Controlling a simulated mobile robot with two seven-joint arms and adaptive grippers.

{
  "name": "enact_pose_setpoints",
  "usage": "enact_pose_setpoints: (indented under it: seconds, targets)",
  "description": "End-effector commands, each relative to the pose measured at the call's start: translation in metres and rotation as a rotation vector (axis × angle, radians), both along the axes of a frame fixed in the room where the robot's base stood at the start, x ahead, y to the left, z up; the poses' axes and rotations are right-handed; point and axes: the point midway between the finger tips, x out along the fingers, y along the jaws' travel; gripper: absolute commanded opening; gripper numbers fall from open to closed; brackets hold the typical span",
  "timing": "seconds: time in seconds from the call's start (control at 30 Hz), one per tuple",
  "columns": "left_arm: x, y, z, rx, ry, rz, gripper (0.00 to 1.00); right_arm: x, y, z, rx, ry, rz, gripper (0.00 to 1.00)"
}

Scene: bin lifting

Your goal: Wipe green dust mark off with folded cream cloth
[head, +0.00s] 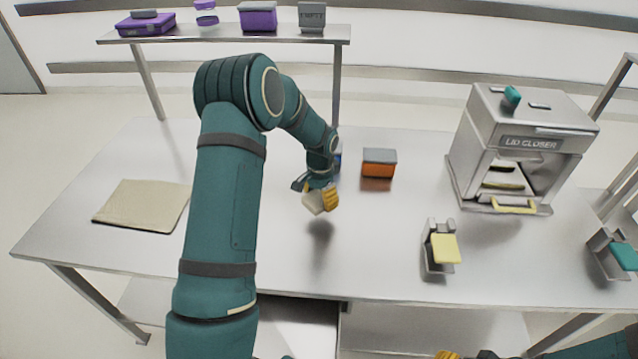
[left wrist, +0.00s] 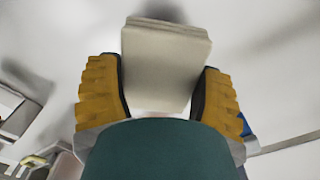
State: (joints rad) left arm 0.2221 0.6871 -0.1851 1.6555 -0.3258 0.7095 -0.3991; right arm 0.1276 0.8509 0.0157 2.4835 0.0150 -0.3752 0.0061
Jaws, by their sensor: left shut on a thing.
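My left gripper (head: 322,199) is over the middle of the steel table (head: 390,225). Its yellow fingers are shut on the folded cream cloth (head: 313,202). In the left wrist view the cloth (left wrist: 165,65) sits between both fingers, its layers showing at the top edge. A shadow lies on the table below, apart from the cloth, so the cloth is held above the surface. I cannot make out a green dust mark in either view. Of my right gripper (head: 450,354) only yellow tips show at the bottom edge of the head view.
A beige mat (head: 145,205) lies at the left. An orange box with a grey lid (head: 379,170) stands behind the gripper to the right. A lid closer machine (head: 475,140) and a holder with a yellow pad (head: 445,249) stand further right. The front middle of the table is clear.

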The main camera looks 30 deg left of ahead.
Motion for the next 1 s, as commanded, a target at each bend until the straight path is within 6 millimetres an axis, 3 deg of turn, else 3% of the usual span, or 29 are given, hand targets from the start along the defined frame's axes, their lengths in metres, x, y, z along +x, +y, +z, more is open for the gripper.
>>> enact_pose_setpoints:
  seconds: [0.23, 1.0]
  targets:
    - [0.001, -0.003, 0.019, 0.001, -0.001, 0.0, 0.36, 0.002, -0.001, 0.013, 0.001, -0.004, -0.003, 0.5]
    - [-0.001, -0.005, 0.017, 0.0, 0.0, -0.006, 0.36, 0.002, -0.001, 0.011, 0.001, -0.004, -0.003, 0.5]
